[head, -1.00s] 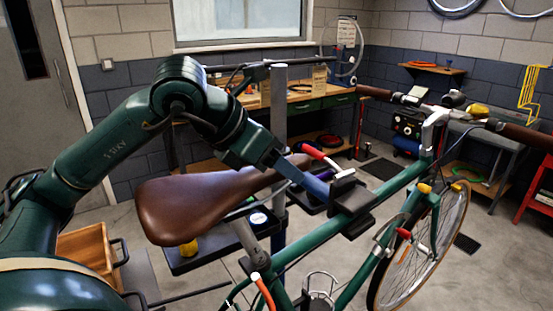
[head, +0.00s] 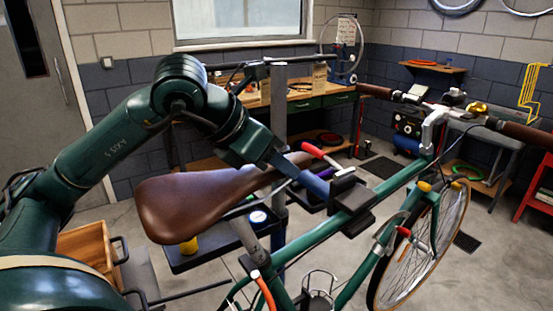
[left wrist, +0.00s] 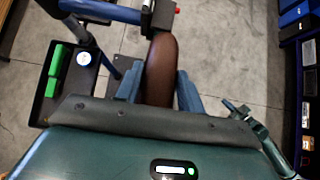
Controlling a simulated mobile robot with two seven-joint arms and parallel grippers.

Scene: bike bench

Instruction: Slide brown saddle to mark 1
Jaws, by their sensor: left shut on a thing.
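The brown saddle (head: 185,204) sits on top of the seat post (head: 247,240) of the green bike, its wide rear toward me and its nose toward the handlebar. My left gripper (head: 288,168) reaches over from the left and is shut on the saddle's narrow front part. In the left wrist view the saddle's nose (left wrist: 160,62) lies between the two blue fingers (left wrist: 160,90). The saddle rails and any numbered marks cannot be made out. My right gripper is not in view.
A stand clamp (head: 350,205) with a red-tipped lever holds the bike's green top tube (head: 402,180). A grey stand post (head: 279,105) rises behind the saddle. A dark tray (head: 195,260) with small items lies below it. A workbench (head: 305,102) stands at the back.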

